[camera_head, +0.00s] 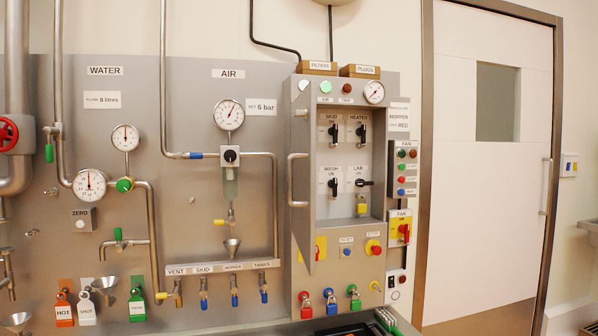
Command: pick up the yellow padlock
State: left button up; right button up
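A yellow padlock (362,208) is inside the open cabinet (337,155), just below the LAB switch (364,183). Its shackle points up; I cannot tell whether it is hooked through anything. Red (306,308), blue (331,304) and green (355,300) padlocks hang in a row on the panel below the cabinet. Neither of my grippers shows in the head view.
The cabinet's door (301,165) stands swung open at its left side, with a bar handle. A FAN switch box (400,228) sticks out to the right. A counter edge with a dark tray (345,329) shows at the bottom. A closed door (490,150) is at right.

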aim_at(361, 208)
jog(key=z, duration=0.85)
jog(key=i, duration=2.1)
jog(key=u, duration=0.4)
